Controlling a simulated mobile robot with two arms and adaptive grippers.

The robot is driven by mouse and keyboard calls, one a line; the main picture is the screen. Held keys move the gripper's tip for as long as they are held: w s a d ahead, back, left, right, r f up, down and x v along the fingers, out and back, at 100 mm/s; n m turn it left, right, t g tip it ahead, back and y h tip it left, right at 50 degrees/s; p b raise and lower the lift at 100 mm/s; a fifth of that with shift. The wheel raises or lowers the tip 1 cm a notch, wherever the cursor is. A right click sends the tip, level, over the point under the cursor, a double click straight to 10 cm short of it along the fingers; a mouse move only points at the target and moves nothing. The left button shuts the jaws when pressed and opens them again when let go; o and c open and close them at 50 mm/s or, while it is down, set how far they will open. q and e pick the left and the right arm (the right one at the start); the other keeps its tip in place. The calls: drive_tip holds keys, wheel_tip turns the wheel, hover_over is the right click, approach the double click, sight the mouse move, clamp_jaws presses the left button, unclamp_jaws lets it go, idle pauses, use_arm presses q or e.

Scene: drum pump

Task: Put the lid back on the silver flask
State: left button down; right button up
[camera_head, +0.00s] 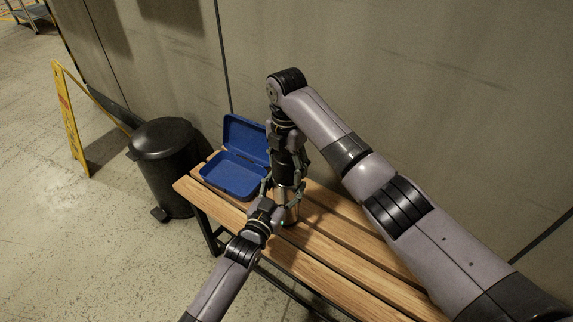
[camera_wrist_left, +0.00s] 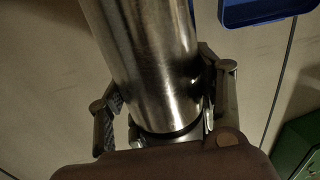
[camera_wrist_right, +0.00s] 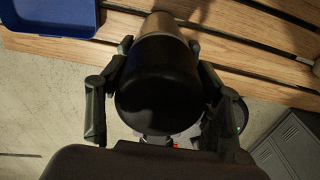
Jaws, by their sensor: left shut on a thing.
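The silver flask (camera_head: 291,213) stands upright on the wooden bench. My left gripper (camera_head: 282,199) is shut on its side; in the left wrist view the flask's metal body (camera_wrist_left: 152,65) lies between the fingers. The black lid (camera_wrist_right: 158,92) is at the flask's top, in line with it, and the silver body (camera_wrist_right: 163,24) shows beyond it in the right wrist view. My right gripper (camera_head: 287,172) comes from above with its fingers on both sides of the lid. I cannot tell whether those fingers press on it. The seam between lid and flask is hidden.
An open blue box (camera_head: 232,178) stands on the slatted bench (camera_head: 340,262), left of the flask. A black pedal bin (camera_head: 163,165) is beyond the bench's left end. A yellow floor sign (camera_head: 70,120) stands farther left. The wall is close behind the bench.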

drive_tip(key=c, duration=0.7)
drive_tip(key=m, duration=0.9)
drive_tip(key=shift+a+m, duration=0.1)
drive_tip(key=shift+m, duration=0.2)
drive_tip(key=m, duration=1)
drive_tip(key=shift+m, duration=0.3)
drive_tip(key=m, duration=0.6)
drive_tip(key=shift+m, duration=0.3)
drive_tip(key=m, duration=0.6)
drive_tip(key=shift+f, duration=0.1)
drive_tip(key=o, duration=1.3)
drive_tip(key=shift+c, duration=0.2)
